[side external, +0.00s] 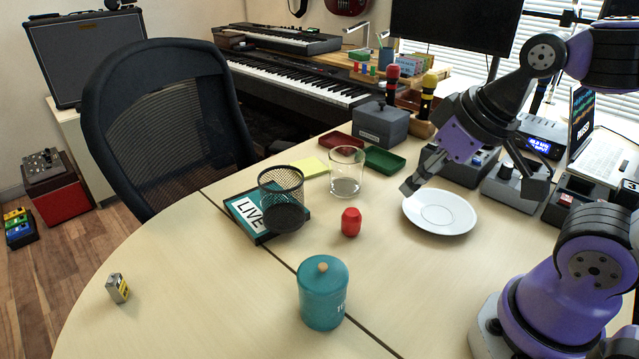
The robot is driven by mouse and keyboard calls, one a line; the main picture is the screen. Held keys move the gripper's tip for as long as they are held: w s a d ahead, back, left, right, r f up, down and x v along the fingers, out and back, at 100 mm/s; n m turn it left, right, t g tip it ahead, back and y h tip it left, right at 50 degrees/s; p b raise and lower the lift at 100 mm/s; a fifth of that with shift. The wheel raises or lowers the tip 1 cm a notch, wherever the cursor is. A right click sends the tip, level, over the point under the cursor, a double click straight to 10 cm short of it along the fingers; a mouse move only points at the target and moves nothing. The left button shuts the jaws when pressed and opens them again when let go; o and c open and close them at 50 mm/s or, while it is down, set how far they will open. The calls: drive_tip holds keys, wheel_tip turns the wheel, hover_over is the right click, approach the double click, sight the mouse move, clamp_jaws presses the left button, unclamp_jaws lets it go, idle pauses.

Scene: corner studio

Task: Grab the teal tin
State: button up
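The teal tin (323,298) stands upright on the table, front centre, with a lid and a small wooden knob on top. Part of a pale label shows low on its right side. My gripper (477,190) is at the right, above and behind the tin, well apart from it. Its two dark fingers are spread wide over the white saucer (457,227), with nothing seen between them. I cannot tell whether a fingertip touches the saucer.
A red object (351,222) stands behind the tin. A black mesh cup (281,187) is on a LIVE book (241,214); a glass (346,180) stands behind. The table (200,290) left of the tin is clear.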

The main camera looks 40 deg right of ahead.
idle(0.3)
drive_tip(key=o, duration=1)
drive_tip(key=shift+o, duration=0.2)
drive_tip(key=m+g, duration=0.1)
drive_tip(key=g, duration=0.4)
hover_over(323, 264)
drive_tip(key=d, duration=0.1)
drive_tip(key=f, duration=0.3)
drive_tip(key=shift+d+f, duration=0.2)
drive_tip(key=shift+f, duration=0.05)
drive_tip(key=shift+g, duration=0.3)
drive_tip(key=f, duration=0.2)
drive_tip(key=a+f, duration=0.1)
drive_tip(key=f, duration=0.2)
drive_tip(key=shift+a+f, duration=0.3)
drive_tip(key=shift+f, duration=2.85)
